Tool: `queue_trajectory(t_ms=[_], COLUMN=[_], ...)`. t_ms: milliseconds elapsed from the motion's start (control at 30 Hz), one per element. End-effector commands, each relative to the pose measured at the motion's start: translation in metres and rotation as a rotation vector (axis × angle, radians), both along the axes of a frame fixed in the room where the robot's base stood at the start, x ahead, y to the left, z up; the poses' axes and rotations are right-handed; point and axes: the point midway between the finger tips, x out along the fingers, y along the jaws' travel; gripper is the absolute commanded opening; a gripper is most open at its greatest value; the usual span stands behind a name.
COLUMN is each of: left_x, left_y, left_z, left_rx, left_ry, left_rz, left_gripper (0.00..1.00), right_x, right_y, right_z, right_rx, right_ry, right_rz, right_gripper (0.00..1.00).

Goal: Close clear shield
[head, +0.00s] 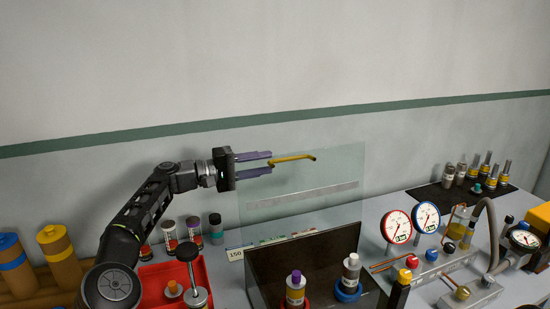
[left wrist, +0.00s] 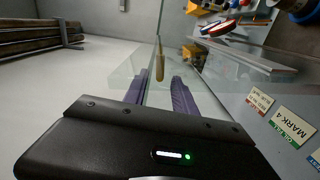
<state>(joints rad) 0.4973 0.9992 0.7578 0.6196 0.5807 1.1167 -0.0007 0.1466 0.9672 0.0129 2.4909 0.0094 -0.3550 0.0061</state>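The clear shield (head: 318,180) stands raised, near upright, behind a dark open-topped box (head: 312,262) on the bench. In the left wrist view the handle (left wrist: 160,62) lies ahead, between the lines of the two fingers (left wrist: 158,90). Whether the fingers touch the shield is not clear. My right gripper is not in view.
Two gauges (head: 397,227) and a grey hose (head: 489,225) stand to the right.

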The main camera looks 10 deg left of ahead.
Motion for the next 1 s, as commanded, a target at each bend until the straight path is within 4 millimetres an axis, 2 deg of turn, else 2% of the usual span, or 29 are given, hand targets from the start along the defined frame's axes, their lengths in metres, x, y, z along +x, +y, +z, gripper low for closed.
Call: queue_trajectory(t_ms=[100,233,567,1000], left_x=[0.010,0.018,0.020,0.020], left_y=[-0.017,-0.029,-0.032,-0.032], left_z=[0.004,0.003,0.000,-0.001], left_rx=[0.000,0.000,0.001,0.002], left_ry=[0.000,0.001,0.001,0.001], left_rz=[-0.002,-0.001,0.001,0.000], left_gripper=[0.33,0.33,0.33,0.00], right_x=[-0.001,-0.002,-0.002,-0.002], right_y=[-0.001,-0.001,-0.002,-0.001], right_z=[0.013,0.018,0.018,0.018], right_rx=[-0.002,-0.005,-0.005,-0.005], right_ry=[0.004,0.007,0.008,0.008], right_rz=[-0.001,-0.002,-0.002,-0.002], right_gripper=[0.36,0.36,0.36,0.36])
